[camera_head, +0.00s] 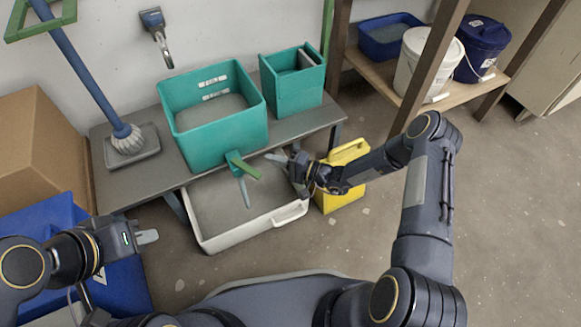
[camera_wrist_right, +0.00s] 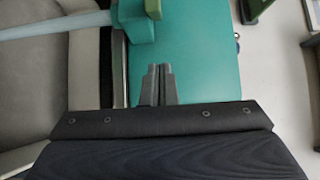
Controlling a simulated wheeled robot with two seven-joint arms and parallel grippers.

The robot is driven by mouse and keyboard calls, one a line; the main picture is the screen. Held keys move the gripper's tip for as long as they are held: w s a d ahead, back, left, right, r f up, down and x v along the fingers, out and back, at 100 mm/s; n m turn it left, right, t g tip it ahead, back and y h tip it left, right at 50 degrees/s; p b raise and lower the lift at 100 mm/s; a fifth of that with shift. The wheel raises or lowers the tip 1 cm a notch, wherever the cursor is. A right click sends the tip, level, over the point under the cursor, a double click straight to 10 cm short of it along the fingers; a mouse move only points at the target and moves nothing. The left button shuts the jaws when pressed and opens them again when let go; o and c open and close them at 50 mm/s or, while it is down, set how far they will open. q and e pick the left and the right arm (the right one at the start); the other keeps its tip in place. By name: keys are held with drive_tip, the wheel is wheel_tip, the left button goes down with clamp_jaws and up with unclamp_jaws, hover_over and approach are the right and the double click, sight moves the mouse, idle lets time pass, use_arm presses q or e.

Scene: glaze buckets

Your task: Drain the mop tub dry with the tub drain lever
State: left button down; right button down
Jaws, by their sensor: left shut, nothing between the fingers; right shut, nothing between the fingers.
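The teal mop tub (camera_head: 228,140) stands on a grey bench with grey liquid inside. The tub drain lever (camera_head: 245,167), a green handle, sits on a teal spout at its front; it also shows at the top of the right wrist view (camera_wrist_right: 153,8). A pale blue stream (camera_head: 245,192) runs from the spout into a white bin (camera_head: 250,230) holding grey liquid. My right gripper (camera_head: 275,158) is shut and empty, just right of the lever and apart from it; its fingers show against the teal wall (camera_wrist_right: 158,82). My left gripper (camera_head: 148,237) is shut and empty at lower left.
A smaller teal bin (camera_head: 293,90) stands right of the tub. A yellow container (camera_head: 343,195) stands on the floor beside the white bin. A mop (camera_head: 125,138) stands left of the tub. A blue box (camera_head: 45,222) is near my left arm. The floor at right is clear.

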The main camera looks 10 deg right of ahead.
sight(259, 176)
drive_tip(key=shift+s+a+b, duration=0.4)
drive_tip(key=shift+s+a, duration=0.95)
drive_tip(key=shift+a, duration=0.25)
drive_tip(key=s+a+p, duration=0.1)
drive_tip(key=s+p, duration=0.1)
drive_tip(key=p, duration=0.1)
drive_tip(key=shift+s+a+r, duration=0.3)
drive_tip(key=shift+a, duration=0.05)
drive_tip(key=shift+s+a+f+p, duration=0.2)
drive_tip(key=shift+a+p, duration=0.05)
drive_tip(key=shift+p, duration=0.1)
drive_tip(key=shift+f, duration=0.1)
drive_tip(key=shift+d, duration=0.1)
